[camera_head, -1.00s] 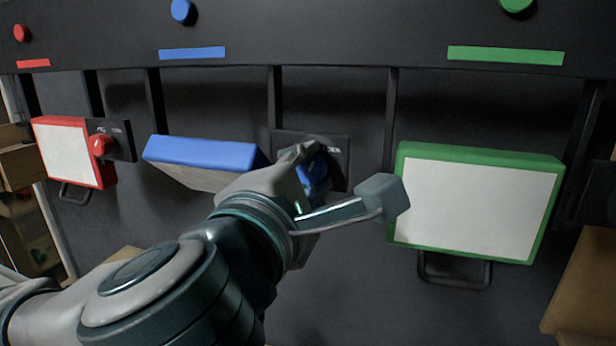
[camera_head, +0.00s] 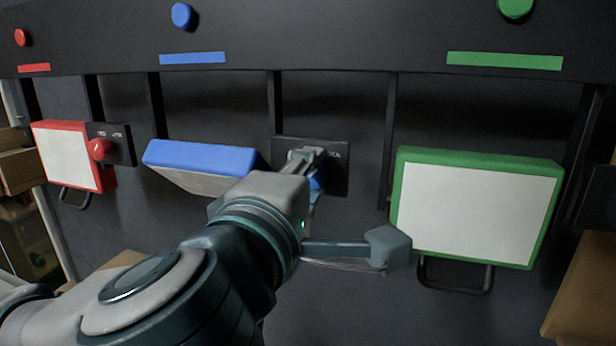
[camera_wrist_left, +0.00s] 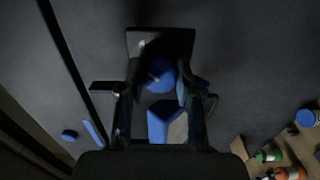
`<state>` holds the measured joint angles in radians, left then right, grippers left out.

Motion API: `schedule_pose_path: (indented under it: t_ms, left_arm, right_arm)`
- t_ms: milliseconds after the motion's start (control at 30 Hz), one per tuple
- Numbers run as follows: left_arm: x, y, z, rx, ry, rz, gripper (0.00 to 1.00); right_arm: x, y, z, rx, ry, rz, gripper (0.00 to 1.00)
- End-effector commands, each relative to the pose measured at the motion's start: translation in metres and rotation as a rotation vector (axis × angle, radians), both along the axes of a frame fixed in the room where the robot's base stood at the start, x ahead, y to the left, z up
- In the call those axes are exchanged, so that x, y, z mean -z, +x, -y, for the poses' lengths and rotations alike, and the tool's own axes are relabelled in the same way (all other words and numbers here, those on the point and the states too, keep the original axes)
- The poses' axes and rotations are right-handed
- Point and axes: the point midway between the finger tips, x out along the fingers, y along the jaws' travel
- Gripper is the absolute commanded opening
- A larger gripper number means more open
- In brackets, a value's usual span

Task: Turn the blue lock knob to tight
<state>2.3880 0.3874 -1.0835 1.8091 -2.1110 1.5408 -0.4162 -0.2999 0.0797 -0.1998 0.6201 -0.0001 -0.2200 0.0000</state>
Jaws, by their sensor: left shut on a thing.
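The blue lock knob (camera_head: 318,178) sits on a dark plate (camera_head: 336,152) right of the tilted blue-edged panel (camera_head: 205,157). My left gripper (camera_head: 312,160) is shut on the knob and hides most of it. In the left wrist view the blue knob (camera_wrist_left: 161,75) lies between the two fingers of my left gripper (camera_wrist_left: 156,88), with the dark plate (camera_wrist_left: 160,42) behind it. A light mark shows on the knob's face. The plate's lettering is mostly hidden, so I cannot read the knob's setting. My right gripper is not in view.
A red-edged panel (camera_head: 68,155) with a red knob (camera_head: 99,150) is at left. A green-edged panel (camera_head: 475,205) with a handle below stands close to the right of my wrist. Red, blue and green buttons line the top. Boxes (camera_head: 20,165) stand at far left.

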Motion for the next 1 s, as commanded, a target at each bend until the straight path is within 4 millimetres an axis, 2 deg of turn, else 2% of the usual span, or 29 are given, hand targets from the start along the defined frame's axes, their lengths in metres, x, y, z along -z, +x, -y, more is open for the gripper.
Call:
schedule_pose_path:
  t_ms: [33, 167, 200, 267, 300, 667, 767, 1000]
  left_arm:
    - [0.005, 0.001, 0.002, 0.003, 0.010, -0.009, 0.00]
    - [0.006, 0.001, 0.002, 0.003, 0.010, -0.011, 0.00]
    - [0.006, 0.001, 0.002, 0.003, 0.010, -0.011, 0.41]
    - [0.006, 0.001, 0.002, 0.002, 0.009, -0.010, 0.56]
    - [0.005, 0.001, 0.002, 0.002, 0.008, -0.009, 0.60]
    - [0.002, -0.006, -0.001, 0.001, 0.003, -0.003, 0.60]
    - [0.001, -0.020, -0.005, 0.003, 0.002, -0.003, 0.60]
    - [0.002, -0.071, -0.021, 0.003, 0.004, -0.002, 0.60]
  right_arm:
    - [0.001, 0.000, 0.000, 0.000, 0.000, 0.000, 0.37]
    - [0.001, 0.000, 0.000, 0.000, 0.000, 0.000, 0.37]
    - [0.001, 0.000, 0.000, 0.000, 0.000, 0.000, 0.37]
    - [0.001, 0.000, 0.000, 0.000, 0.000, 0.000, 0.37]
    - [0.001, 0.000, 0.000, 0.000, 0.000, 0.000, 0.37]
    - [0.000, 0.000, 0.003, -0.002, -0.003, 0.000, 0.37]
    - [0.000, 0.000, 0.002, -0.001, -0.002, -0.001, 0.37]
    - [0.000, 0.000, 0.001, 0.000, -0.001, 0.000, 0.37]
